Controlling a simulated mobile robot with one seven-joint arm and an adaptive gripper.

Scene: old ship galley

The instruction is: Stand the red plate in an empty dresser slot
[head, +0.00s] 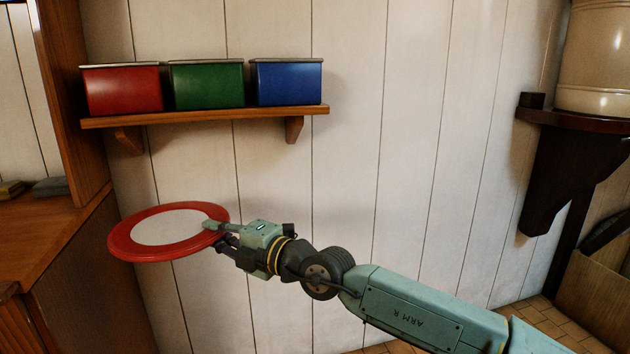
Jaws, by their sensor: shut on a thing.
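The red plate (124,243) has a wide red rim and a white centre. It shows in the head view at the lower left, roughly flat and slightly tilted, held in the air in front of the white plank wall. My gripper (213,228) is shut on the plate's right edge. Part of one finger lies over the plate's rim; the lower finger is partly hidden beneath it. No dresser slots can be made out in this view.
A wooden shelf (205,116) above the plate holds a red box (124,90), a green box (207,86) and a blue box (288,83). A wooden cabinet (80,280) stands close at the left. A dark bracket shelf (572,120) with a cream container (592,60) is at right.

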